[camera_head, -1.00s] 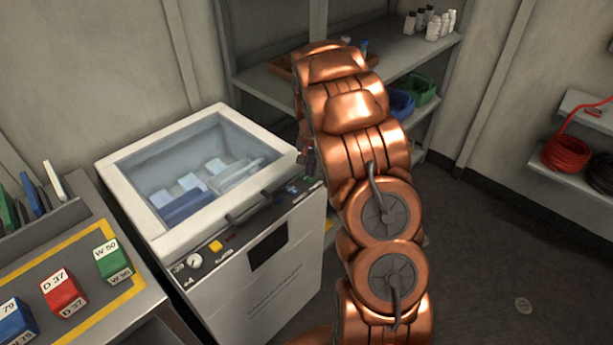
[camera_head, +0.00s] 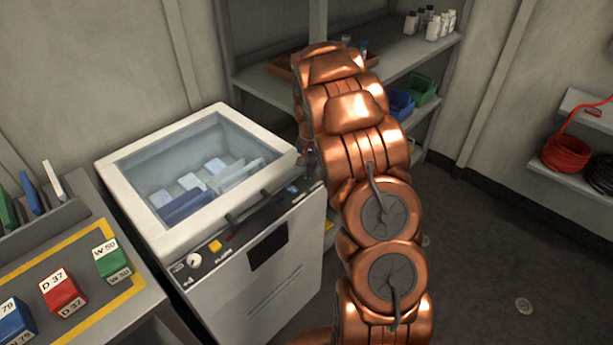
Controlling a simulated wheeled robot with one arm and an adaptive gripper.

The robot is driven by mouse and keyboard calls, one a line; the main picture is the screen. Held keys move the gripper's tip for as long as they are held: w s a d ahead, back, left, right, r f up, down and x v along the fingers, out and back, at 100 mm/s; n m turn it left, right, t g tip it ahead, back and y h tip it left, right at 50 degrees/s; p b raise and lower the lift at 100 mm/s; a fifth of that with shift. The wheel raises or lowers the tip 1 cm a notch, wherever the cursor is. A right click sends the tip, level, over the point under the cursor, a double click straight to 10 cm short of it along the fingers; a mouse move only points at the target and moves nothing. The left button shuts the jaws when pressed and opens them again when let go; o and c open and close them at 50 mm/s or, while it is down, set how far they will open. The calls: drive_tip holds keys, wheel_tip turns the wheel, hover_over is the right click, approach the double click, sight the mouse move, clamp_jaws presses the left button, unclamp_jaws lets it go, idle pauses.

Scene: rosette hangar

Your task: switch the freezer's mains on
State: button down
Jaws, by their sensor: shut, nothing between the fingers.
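The freezer (camera_head: 262,290) is a white chest with a closed glass lid (camera_head: 195,170). Its sloping dark front panel carries a white round dial (camera_head: 194,260), a yellow button (camera_head: 215,246), a small red part (camera_head: 229,237) and a small blue part (camera_head: 293,189) near the right end. I cannot tell which one is the mains switch or how it is set. My gripper (camera_head: 311,164) is shut and empty at the right end of the panel, partly hidden by my copper arm. I cannot tell whether it touches the panel.
On the left, a bench (camera_head: 100,317) with a yellow-edged area holds a green block (camera_head: 111,258), a red block (camera_head: 62,292) and a blue block (camera_head: 15,321). Shelving (camera_head: 270,82) stands behind the freezer. Floor is clear on the right, below a shelf with red cable (camera_head: 566,153).

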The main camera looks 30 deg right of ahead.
drive_tip(key=shift+f+b, duration=0.35)
drive_tip(key=shift+f, duration=0.45)
idle(0.5)
drive_tip(key=shift+r, duration=3.5)
